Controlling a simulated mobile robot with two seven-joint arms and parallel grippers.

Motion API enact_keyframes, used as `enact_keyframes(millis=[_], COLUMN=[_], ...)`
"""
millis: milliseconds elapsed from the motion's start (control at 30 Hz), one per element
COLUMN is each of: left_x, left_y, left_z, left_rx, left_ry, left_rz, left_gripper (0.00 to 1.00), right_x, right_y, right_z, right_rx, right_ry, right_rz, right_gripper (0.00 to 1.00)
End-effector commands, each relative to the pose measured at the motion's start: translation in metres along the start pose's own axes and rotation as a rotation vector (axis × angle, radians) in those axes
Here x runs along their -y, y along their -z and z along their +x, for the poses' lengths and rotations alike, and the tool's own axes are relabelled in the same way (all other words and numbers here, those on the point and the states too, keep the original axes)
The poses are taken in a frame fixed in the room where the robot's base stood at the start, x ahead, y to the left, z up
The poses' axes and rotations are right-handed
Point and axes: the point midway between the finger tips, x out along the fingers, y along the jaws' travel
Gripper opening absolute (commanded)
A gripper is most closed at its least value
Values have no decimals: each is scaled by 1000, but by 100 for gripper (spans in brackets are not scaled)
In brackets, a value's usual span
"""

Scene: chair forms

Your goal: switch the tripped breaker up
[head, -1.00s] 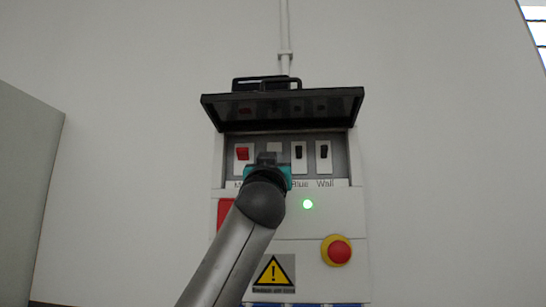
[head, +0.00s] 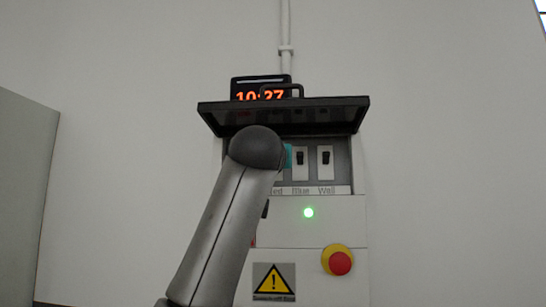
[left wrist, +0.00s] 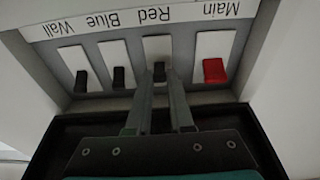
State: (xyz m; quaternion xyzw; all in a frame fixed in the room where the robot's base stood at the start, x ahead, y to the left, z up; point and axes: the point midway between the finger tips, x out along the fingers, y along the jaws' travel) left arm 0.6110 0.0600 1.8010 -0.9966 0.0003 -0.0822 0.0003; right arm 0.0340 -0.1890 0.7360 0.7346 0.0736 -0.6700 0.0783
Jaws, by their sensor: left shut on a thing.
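The breaker box (head: 335,220) is on the wall with its dark lid (head: 335,112) raised. In the left wrist view, which is upside down, a row of switches shows: red Main lever (left wrist: 214,71), black Red lever (left wrist: 158,71), black Blue lever (left wrist: 119,77) and black Wall lever (left wrist: 81,81). My left gripper (left wrist: 160,84) is shut on the Red lever, its two fingers on either side. All the levers sit toward the plate ends away from the labels. In the head view my arm hides Main, Red and the fingertips. My right gripper is not in view.
A red button on a yellow ring (head: 338,262), a green light (head: 308,212) and a warning sign (head: 274,282) are below the switches. A clock (head: 257,95) stands above the lid. A grey cabinet (head: 27,200) is at left. The raised lid overhangs close to my wrist.

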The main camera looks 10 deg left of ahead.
Motion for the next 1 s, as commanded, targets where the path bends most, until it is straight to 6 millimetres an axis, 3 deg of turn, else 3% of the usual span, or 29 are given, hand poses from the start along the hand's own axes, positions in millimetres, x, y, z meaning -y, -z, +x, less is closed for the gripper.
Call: enact_keyframes(millis=[267,300,533,833,1000], left_x=[0,0,0,0,0], left_y=[-1,-1,-1,0,-2], left_z=[0,0,0,-1,-15], left_rx=[3,3,1,-1,-4], left_ry=[0,0,0,0,0], left_rz=[0,0,0,-1,-1], left_gripper=[0,23,49,50,50], right_x=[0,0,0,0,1], right_y=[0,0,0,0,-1], right_z=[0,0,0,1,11], right_rx=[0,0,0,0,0], right_ry=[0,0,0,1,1], right_rz=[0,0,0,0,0], right_gripper=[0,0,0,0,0])
